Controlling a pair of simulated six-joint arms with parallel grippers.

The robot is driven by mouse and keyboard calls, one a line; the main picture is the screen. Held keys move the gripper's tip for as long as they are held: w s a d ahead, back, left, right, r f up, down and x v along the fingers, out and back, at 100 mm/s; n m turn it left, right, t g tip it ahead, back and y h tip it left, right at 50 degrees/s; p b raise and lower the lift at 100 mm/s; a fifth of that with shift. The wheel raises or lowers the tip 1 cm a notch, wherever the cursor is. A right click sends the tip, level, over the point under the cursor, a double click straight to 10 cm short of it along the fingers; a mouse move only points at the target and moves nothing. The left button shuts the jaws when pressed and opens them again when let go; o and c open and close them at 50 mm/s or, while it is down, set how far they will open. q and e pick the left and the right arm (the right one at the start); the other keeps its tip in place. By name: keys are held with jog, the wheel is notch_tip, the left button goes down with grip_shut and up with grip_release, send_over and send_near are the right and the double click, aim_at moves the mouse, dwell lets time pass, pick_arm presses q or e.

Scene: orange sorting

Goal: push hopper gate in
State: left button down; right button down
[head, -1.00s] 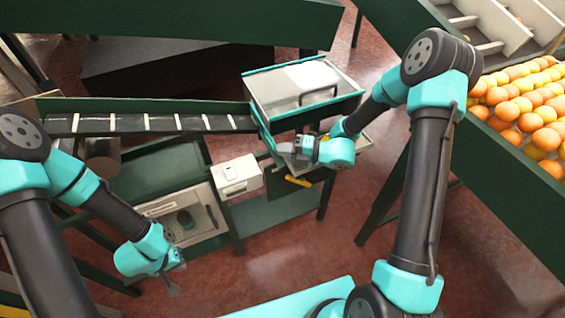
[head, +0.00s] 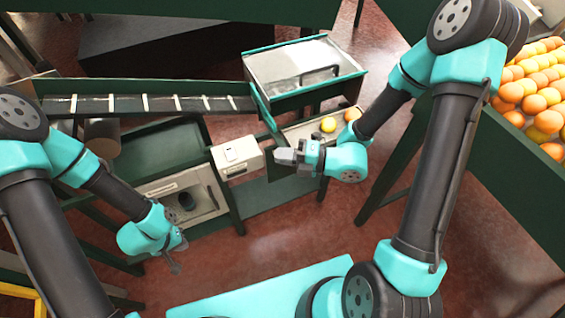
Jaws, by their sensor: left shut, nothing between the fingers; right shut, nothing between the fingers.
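The hopper (head: 300,68) is a grey box with teal edges and a dark handle, at upper centre. A teal-edged plate (head: 263,110) stands at its left front corner; I cannot tell for sure whether this is the gate or how far in it sits. My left gripper (head: 177,268) is shut and empty, low at the left over the floor.
A dark conveyor with white slats (head: 150,104) runs left from the hopper. A white box (head: 238,155) and an open light bin (head: 208,190) stand below it. A green-walled crate of oranges (head: 535,95) is at right. Open red floor (head: 290,225) lies in front.

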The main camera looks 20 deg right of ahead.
jog(key=shift+s+a+r, duration=0.1)
jog(key=shift+s+a, duration=0.15)
jog(key=shift+s, duration=0.45)
jog(key=shift+s+a+r, duration=0.1)
jog(key=shift+s+a, duration=0.1)
jog(key=shift+s, duration=0.45)
jog(key=s+d+f+n+g+h, duration=0.35)
jog(key=s+f+n+g, duration=0.35)
jog(key=n, duration=0.3)
jog(key=s+d+f+n+g+h, duration=0.2)
jog(key=s+f+n+g+h, duration=0.3)
jog(key=f+n, duration=0.55)
jog(key=w+d+f+n+t+h, duration=0.3)
jog(key=w+f+n, duration=0.6)
jog(key=n, duration=1)
jog(key=shift+d+f+t, duration=0.15)
jog(key=shift+d+t, duration=0.5)
jog(key=shift+t, duration=0.35)
jog(key=shift+w+h, duration=0.1)
jog(key=shift+h, duration=0.15)
